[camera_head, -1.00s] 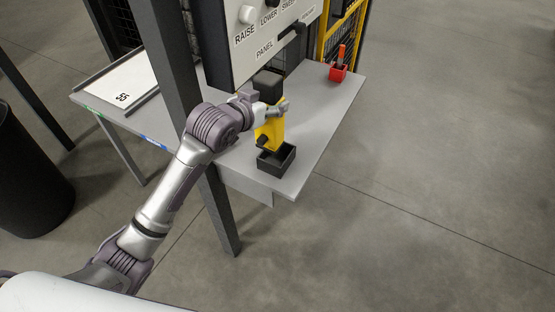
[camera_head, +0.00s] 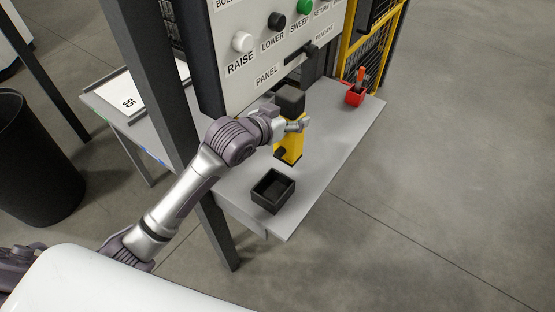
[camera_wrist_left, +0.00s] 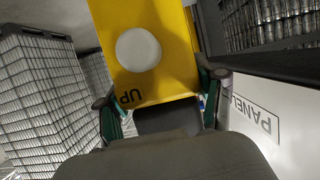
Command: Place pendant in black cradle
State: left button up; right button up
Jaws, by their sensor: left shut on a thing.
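The pendant (camera_head: 290,147) is a yellow box with a dark top, held upright over the grey table. My left gripper (camera_head: 298,125) is shut on it near its upper part. In the left wrist view the pendant's yellow face (camera_wrist_left: 165,70) with a white round button and "UP" lettering sits between the fingers. The black cradle (camera_head: 273,190) is an open, empty square box on the table, nearer the front edge. The pendant is behind and slightly right of the cradle, apart from it. Whether its bottom touches the table cannot be told. My right gripper is not in view.
A control panel (camera_head: 262,50) with knobs and a dark post (camera_head: 160,90) stand close to my left arm. A red holder (camera_head: 355,96) sits at the table's far right. The grey table (camera_head: 325,150) is clear right of the pendant.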

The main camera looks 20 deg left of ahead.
pick_arm(q)
jog(key=p, duration=0.1)
send_over(281, 155)
jog(key=s, duration=0.2)
jog(key=f, duration=0.3)
jog(key=shift+w+a+f, duration=0.25)
jog(key=shift+a, duration=0.1)
jog(key=shift+s+f, duration=0.3)
jog(key=shift+f, duration=0.15)
notch_tip(281, 155, down, 4)
jog(key=shift+r+p, duration=0.25)
jog(key=shift+p, duration=0.25)
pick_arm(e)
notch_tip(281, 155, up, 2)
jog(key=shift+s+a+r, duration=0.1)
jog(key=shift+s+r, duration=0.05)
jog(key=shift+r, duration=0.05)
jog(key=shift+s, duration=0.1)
pick_arm(q)
jog(key=o, duration=1.1)
jog(key=shift+f, duration=0.2)
jog(key=o, duration=0.5)
jog(key=shift+r, duration=0.15)
